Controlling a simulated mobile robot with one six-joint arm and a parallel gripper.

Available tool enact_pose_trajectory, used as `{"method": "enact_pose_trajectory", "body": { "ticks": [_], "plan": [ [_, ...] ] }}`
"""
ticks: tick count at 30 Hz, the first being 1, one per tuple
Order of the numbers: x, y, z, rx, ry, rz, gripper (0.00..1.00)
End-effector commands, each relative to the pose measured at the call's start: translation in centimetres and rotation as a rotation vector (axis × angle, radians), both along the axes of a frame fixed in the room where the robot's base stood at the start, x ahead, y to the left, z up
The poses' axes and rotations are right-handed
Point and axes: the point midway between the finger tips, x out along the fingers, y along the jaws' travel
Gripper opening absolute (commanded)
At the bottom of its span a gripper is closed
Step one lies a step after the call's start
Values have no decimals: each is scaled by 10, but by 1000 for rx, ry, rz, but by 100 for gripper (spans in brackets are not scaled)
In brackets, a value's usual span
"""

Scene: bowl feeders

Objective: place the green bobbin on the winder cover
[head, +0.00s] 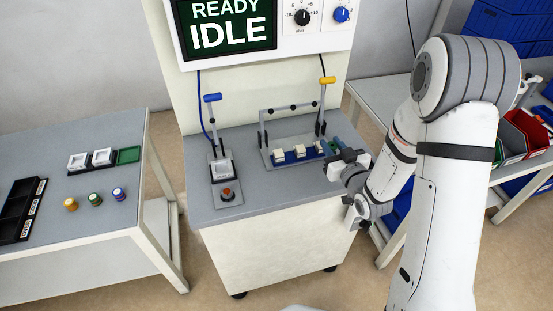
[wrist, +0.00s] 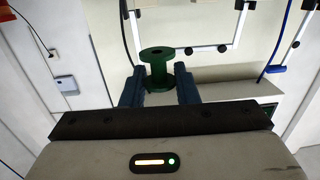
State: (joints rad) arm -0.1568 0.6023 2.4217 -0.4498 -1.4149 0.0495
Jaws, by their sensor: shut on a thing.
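My gripper (head: 338,158) is shut on a green bobbin (wrist: 158,68). In the wrist view the bobbin is a dark green spool with two flanges and a hole in its top, upright between my two dark fingers. In the head view my gripper is at the right end of the machine's grey worktop, and the bobbin is mostly hidden there. I cannot tell for sure which part is the winder cover. A fixture (head: 292,151) with white blocks on a blue base, under a raised bar frame with a yellow-handled lever (head: 327,81), stands just left of my gripper.
A left station has a blue-handled lever (head: 212,98), a white square cup (head: 222,170) and a red button (head: 227,193). The left table (head: 110,215) bears small spools, white trays and a black rack. The panel (head: 230,24) reads READY IDLE. The worktop's front is clear.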

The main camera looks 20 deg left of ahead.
Motion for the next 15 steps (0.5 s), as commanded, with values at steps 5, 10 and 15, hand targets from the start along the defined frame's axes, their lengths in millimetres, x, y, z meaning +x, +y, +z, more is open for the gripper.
{"method": "enact_pose_trajectory", "body": {
  "ticks": [5,10,15],
  "plan": [
    [-26,64,18,-1,-4,230,2],
    [-39,84,20,1,2,315,2],
    [-40,85,-8,0,8,321,2]
  ]
}}
